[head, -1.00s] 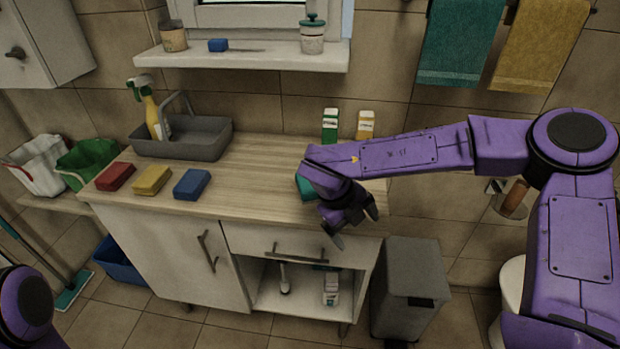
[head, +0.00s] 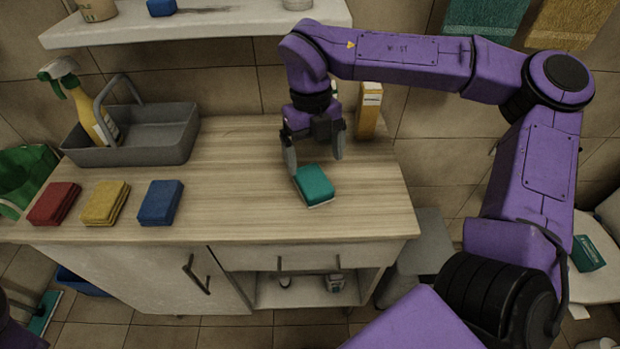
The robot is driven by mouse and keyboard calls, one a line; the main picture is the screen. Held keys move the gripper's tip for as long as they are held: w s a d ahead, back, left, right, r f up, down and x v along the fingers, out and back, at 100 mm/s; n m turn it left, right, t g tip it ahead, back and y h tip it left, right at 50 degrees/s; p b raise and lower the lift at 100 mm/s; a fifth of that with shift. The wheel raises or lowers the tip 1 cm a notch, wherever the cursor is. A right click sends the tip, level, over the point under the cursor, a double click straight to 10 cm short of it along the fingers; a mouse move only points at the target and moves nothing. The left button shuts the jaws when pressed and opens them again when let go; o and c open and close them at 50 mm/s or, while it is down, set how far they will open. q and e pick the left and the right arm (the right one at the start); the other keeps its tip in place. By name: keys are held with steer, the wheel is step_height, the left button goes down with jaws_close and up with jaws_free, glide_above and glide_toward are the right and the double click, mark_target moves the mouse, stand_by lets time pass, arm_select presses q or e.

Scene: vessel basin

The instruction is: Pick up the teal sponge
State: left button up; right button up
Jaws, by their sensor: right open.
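The teal sponge (head: 315,186) lies flat on the wooden counter, right of the middle, with a pale underside edge showing. My right gripper (head: 314,166) points down just behind and over the sponge. Its two dark fingers are spread apart with nothing between them. The left finger comes close to the sponge's left edge; I cannot tell whether it touches. My left gripper is not in view.
A red sponge (head: 54,204), a yellow sponge (head: 105,203) and a blue sponge (head: 160,203) lie to the left. A grey caddy (head: 160,138) with a spray bottle stands behind them. A yellow carton (head: 368,112) stands close right of my gripper. The counter's middle is clear.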

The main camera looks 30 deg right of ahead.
mark_target(313, 179)
steer(key=f, duration=0.3)
steer(key=a+f, duration=0.1)
steer(key=f, duration=0.1)
steer(key=shift+s+f, duration=0.2)
steer(key=shift+f, duration=0.05)
steer(key=shift+s+d+f, duration=0.1)
steer(key=shift+s+f, duration=0.15)
steer(key=shift+f, duration=0.15)
steer(key=shift+f, duration=0.1)
steer(key=shift+c, duration=0.3)
steer(key=shift+f, duration=0.1)
steer(key=c, duration=1.1)
steer(key=shift+o, duration=0.2)
